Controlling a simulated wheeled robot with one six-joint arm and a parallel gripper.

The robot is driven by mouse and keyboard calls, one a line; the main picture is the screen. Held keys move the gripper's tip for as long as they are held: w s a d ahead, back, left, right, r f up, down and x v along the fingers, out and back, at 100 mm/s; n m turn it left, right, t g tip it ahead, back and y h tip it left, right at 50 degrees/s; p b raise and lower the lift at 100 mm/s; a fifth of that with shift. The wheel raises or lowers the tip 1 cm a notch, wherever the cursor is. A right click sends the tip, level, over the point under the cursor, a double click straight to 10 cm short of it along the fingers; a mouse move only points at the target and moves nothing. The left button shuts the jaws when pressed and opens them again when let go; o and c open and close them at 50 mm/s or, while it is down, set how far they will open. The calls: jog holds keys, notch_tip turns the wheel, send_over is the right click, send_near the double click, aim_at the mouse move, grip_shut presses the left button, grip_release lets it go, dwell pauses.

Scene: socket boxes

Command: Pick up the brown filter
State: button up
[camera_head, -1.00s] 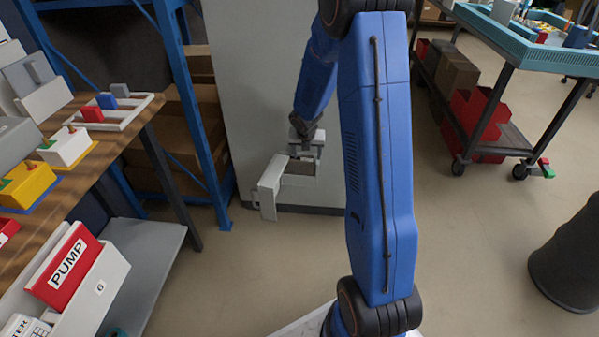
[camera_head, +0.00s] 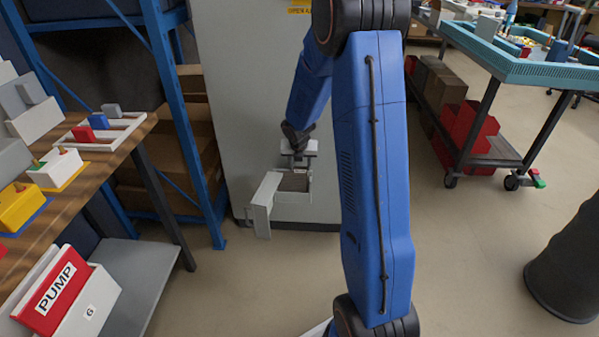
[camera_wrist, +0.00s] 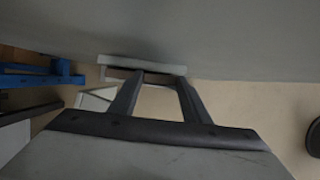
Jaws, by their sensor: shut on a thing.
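My gripper (camera_head: 296,166) is low in front of the tall grey cabinet, just above a white open-topped housing (camera_head: 262,205) with its flap standing out at the left. A flat grey-brown piece, which looks like the brown filter (camera_head: 293,183), shows inside the housing's frame, right under my fingers. In the wrist view my gripper (camera_wrist: 158,76) has its two fingers a little apart, with their tips at a thin brown strip of the filter (camera_wrist: 120,74) below a pale edge. The jaws are shut on it. Its lower part is hidden.
The grey cabinet (camera_head: 245,95) stands close behind my gripper. A blue rack (camera_head: 185,120) and a wooden bench (camera_head: 90,180) with several boxes are at the left. A teal-topped cart (camera_head: 520,65) and a dark bin (camera_head: 570,265) are at the right. The middle floor is clear.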

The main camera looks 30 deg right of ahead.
notch_tip(320, 180, up, 15)
jog(key=s+d, duration=0.4)
jog(key=s, duration=0.4)
jog(key=s+d, duration=0.4)
jog(key=s, duration=0.4)
jog(key=shift+d+r, duration=0.15)
jog(key=shift+d, duration=0.15)
jog(key=shift+w+a, duration=0.1)
jog(key=shift+w, duration=0.05)
